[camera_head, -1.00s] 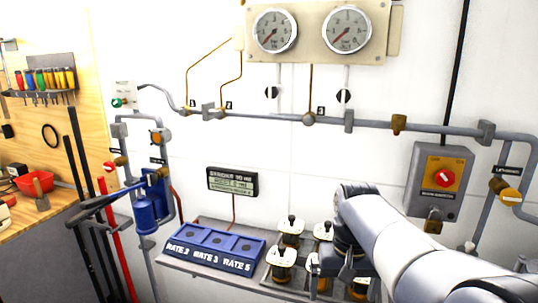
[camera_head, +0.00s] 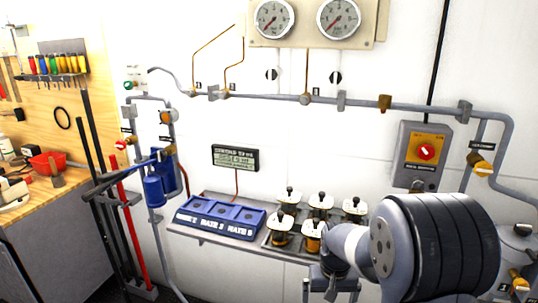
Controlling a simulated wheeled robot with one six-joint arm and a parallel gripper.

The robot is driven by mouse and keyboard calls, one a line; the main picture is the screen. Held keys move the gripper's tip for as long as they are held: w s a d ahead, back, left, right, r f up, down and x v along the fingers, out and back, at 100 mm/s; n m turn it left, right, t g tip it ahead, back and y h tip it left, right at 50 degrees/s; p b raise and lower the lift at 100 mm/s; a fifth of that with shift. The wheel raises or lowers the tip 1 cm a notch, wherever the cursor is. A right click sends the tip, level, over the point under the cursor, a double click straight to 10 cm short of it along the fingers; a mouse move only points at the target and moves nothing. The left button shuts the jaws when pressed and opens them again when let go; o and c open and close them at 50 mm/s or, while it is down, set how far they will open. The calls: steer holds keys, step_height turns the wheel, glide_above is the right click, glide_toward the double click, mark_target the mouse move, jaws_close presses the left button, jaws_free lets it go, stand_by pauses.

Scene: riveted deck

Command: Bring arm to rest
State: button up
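My arm (camera_head: 425,250) is folded close to the camera at the lower right, with a large dark ribbed joint in front. My gripper (camera_head: 328,288) hangs below the arm's wrist near the bottom edge, in front of the shelf. The picture does not show clearly whether its fingers are apart, and I see nothing held in it.
Several amber jars with pale tops and black knobs, such as one jar (camera_head: 281,229), stand on a shelf (camera_head: 203,236) behind my gripper. A blue three-well block (camera_head: 220,217) sits left of them. A switch box (camera_head: 421,155) and pipes (camera_head: 280,97) are on the wall.

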steer(key=shift+w+f, duration=0.1)
steer(key=shift+f, duration=1.65)
